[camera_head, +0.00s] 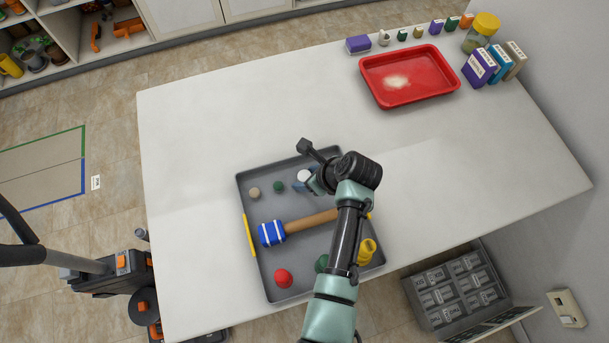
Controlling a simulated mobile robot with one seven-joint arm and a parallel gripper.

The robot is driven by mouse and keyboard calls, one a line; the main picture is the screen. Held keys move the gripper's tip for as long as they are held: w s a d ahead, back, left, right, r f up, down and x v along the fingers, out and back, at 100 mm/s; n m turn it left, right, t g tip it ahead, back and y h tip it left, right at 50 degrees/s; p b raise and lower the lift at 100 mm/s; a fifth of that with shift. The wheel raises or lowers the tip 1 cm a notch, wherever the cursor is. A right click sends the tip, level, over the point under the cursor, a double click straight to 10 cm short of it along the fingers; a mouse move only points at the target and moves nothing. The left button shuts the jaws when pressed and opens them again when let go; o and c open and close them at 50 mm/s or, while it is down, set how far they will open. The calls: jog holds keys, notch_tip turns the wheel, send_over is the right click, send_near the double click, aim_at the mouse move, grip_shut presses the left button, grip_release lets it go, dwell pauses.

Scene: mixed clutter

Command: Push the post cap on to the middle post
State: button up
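A grey tray (262,282) lies on the white table, partly under my arm. In its upper part are a small beige round piece (254,193), a small dark green round piece (278,186) and a white round-topped piece (304,175) with blue beside it. I cannot tell which piece is the post cap or which is the middle post. My gripper (312,184) points down over the tray's upper part, close beside the white piece. My wrist hides much of it, so neither its opening nor any contact can be made out.
The tray also holds a blue-headed mallet (271,233), a red rounded piece (284,279), a green piece (321,264) and a yellow piece (367,250). A red tray (440,92) and small boxes stand at the upper right. The table's upper left is clear.

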grip_shut()
jog(key=shift+r, duration=0.15)
jog(key=shift+r+p, duration=2.4)
jog(key=shift+p, duration=0.5)
jog(key=shift+c, duration=1.8)
grip_release()
grip_shut()
